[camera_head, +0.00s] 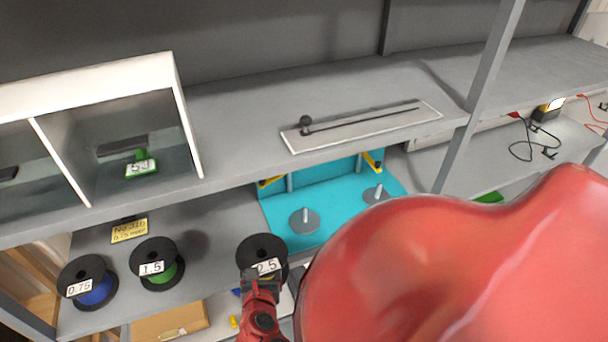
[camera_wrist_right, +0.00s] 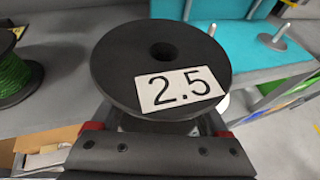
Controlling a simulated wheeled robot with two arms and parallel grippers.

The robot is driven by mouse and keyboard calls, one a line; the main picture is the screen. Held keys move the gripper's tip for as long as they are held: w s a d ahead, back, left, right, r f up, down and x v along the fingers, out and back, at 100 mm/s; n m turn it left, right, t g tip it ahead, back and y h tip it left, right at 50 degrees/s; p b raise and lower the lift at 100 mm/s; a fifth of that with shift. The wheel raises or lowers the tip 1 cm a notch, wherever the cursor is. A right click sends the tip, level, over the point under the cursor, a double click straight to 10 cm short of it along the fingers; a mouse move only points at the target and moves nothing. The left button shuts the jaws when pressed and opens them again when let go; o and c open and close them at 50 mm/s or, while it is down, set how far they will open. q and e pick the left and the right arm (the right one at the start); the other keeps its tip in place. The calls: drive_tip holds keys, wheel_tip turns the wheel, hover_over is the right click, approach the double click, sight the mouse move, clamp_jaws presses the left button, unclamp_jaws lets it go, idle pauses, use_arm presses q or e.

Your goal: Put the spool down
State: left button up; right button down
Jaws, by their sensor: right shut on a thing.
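The spool (camera_head: 257,247) is black with a white "2.5" label, and yellow shows low on its core. My right gripper (camera_head: 262,278) is shut on it from the front. In the right wrist view the spool (camera_wrist_right: 118,62) is upright with its label up, and the jaws (camera_wrist_right: 158,125) are on either side of its core below the top flange. It is at the front of the lower shelf (camera_head: 205,225), left of the turquoise stand (camera_head: 290,242). I cannot tell whether its base touches the shelf. My left gripper is not in view.
A green-wire spool (camera_head: 155,260) labelled 1.5 and a blue-wire spool (camera_head: 88,284) labelled 0.75 stand to the left. The turquoise stand has two upright pegs on discs (camera_head: 304,220). A cardboard box (camera_head: 170,322) is below. My red arm hides the right foreground.

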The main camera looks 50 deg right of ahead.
sight(241, 245)
drive_tip(key=w+b, duration=0.3)
drive_tip(key=b, duration=0.1)
drive_tip(key=w+d+f+b, duration=0.1)
drive_tip(key=w+b, duration=0.2)
drive_tip(key=b, duration=0.1)
drive_tip(key=w+b, duration=0.3)
drive_tip(key=b, duration=0.1)
drive_tip(key=shift+w+d+f, duration=0.3)
drive_tip(key=shift+w+f, duration=0.05)
drive_tip(key=shift+w+d+r+b, duration=0.15)
drive_tip(key=shift+w+r+b, duration=0.15)
drive_tip(key=shift+w, duration=0.35)
drive_tip(key=w, duration=0.2)
drive_tip(key=w+p, duration=0.1)
drive_tip(key=w, duration=0.1)
drive_tip(key=shift+w+d, duration=0.1)
drive_tip(key=shift+d, duration=0.3)
drive_tip(key=shift+w+f, duration=0.1)
drive_tip(key=shift+w, duration=0.05)
drive_tip(key=shift+f, duration=0.25)
drive_tip(key=shift+f+p, duration=0.65)
drive_tip(key=shift+f, duration=0.85)
drive_tip(key=shift+f, duration=0.1)
unclamp_jaws()
